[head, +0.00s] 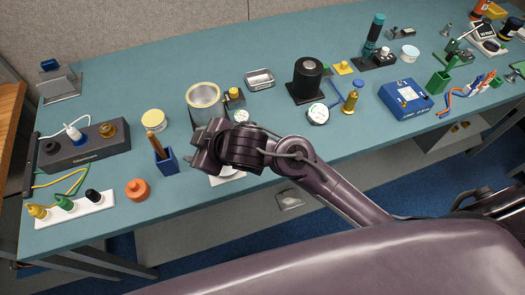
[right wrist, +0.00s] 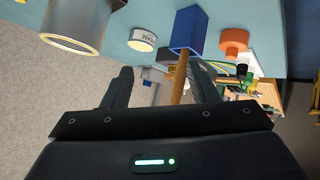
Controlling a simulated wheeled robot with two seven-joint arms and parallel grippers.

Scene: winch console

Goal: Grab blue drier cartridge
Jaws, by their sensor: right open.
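No thing in view can be surely told as the drier cartridge. A small blue piece (head: 50,65) sits on a grey stand (head: 62,86) at the far left corner of the bench, well beyond my right gripper. My right gripper (head: 201,148) is above the bench, just right of a blue cup (head: 167,162) with a wooden-handled tool (head: 154,144) in it. In the right wrist view, its two fingers (right wrist: 161,78) are apart. The wooden handle (right wrist: 179,82) shows between them, in line with the blue cup (right wrist: 186,32); I cannot tell how near it is. My left gripper is out of view.
A metal pot (head: 204,100) stands behind my right gripper, and a grey console (head: 82,147) stands to the left. An orange knob-like piece (head: 138,189) lies near the front edge. A blue box (head: 405,99) and small tools crowd the right. Free bench top lies back left.

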